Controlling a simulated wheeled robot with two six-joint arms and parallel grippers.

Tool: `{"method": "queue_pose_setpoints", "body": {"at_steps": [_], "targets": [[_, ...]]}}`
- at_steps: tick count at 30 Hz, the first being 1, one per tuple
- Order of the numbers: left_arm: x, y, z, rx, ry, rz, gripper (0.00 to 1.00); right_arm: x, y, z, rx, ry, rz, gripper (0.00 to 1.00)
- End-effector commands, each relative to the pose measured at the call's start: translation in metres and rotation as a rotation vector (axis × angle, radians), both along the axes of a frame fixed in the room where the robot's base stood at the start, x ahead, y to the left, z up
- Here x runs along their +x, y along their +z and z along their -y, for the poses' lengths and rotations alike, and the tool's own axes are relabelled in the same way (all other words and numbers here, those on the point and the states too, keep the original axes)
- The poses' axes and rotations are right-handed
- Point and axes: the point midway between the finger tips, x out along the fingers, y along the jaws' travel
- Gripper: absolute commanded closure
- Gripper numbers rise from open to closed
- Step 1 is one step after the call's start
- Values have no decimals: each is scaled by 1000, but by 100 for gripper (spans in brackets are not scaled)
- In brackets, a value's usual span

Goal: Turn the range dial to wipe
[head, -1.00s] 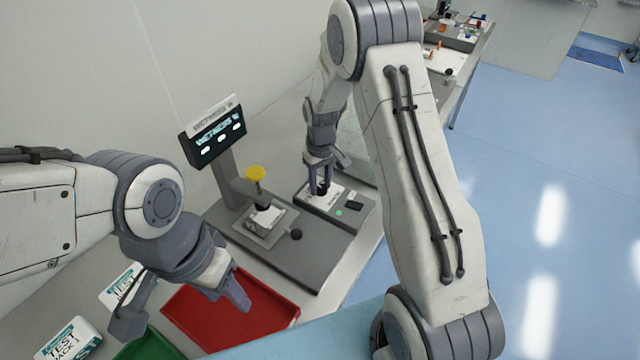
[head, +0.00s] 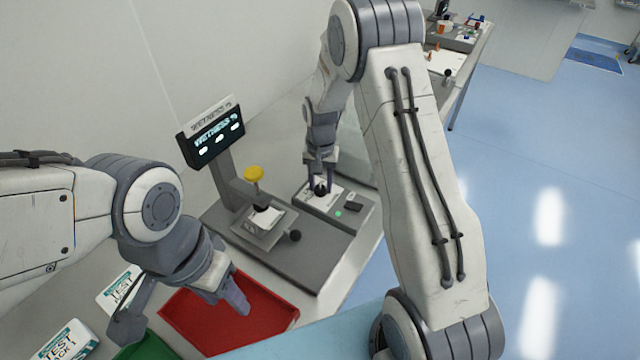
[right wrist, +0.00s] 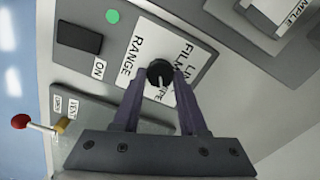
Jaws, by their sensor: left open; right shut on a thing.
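The range dial (right wrist: 160,74) is a black round knob with a pale pointer line, on a white label plate with the words RANGE, FILM and LINER (right wrist: 150,40). The word near the pointer's end is partly hidden and seems to end in "IPE". My right gripper (right wrist: 162,84) is shut on the dial, its two fingers on either side of it. In the head view the dial (head: 320,189) shows below my right gripper (head: 321,178). My left gripper (head: 185,318) is open and empty over the red and green trays at the lower left.
A wetness display (head: 215,137) stands behind the test stand with its yellow knob (head: 253,173). A red tray (head: 265,318), a green tray (head: 150,348) and test packs (head: 120,288) lie at the lower left. A black ON switch (right wrist: 79,38) and green light (right wrist: 113,16) are beside the dial.

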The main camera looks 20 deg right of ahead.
Motion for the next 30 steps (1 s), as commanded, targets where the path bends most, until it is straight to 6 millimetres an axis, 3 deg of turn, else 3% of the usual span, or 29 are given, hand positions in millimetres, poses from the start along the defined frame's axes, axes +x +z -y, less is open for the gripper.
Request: {"method": "queue_pose_setpoints", "body": {"at_steps": [19,20,22,30], "targets": [[0,0,0,0,0,0,50,-1,1,0,0,-55,-2,100],[0,0,0,0,0,0,50,-1,1,0,0,-55,-2,55],[0,0,0,0,0,0,50,-1,1,0,0,-54,-2,28],[0,0,0,0,0,0,50,0,0,0,1,-53,-1,28]]}}
